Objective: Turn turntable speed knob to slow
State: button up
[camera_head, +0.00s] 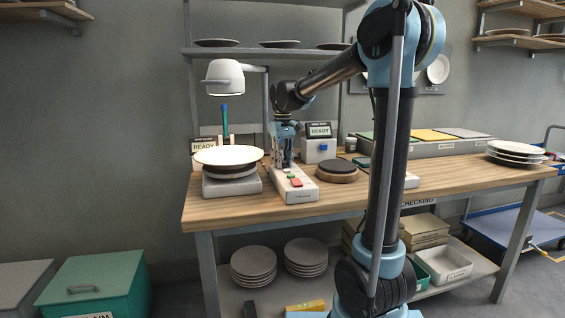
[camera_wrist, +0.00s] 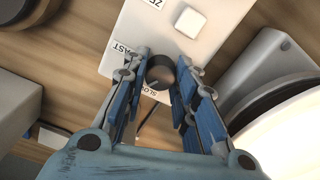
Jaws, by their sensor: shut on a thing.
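The turntable speed knob (camera_wrist: 160,72), a dark round knob, stands on a white control box (camera_wrist: 135,25) in the wrist view. The box carries a FAST label (camera_wrist: 122,50) and a SLOW label (camera_wrist: 153,91) beside the knob. My gripper (camera_wrist: 158,74) has its blue-padded fingers on both sides of the knob and is shut on it. The knob's exact setting is hard to read. In the head view the control box (camera_head: 297,194) lies on the bench with my gripper (camera_head: 283,164) pointing down at its far end, hiding the knob.
Left of the box, a white plate (camera_head: 228,155) sits on the turntable (camera_head: 232,185) under a lamp (camera_head: 224,78). A dark round pad (camera_head: 336,170) on wood lies to the right. A grey READY box (camera_head: 318,150) stands behind. Stacked plates (camera_head: 516,152) sit at far right.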

jog(key=n, duration=0.5)
jog(key=shift+n, duration=0.4)
dwell(0.3)
jog(key=o, duration=0.8)
jog(key=shift+w, duration=0.1)
jog(key=shift+r, duration=0.15)
notch_tip(320, 180, up, 12)
jog(key=shift+f, duration=0.15)
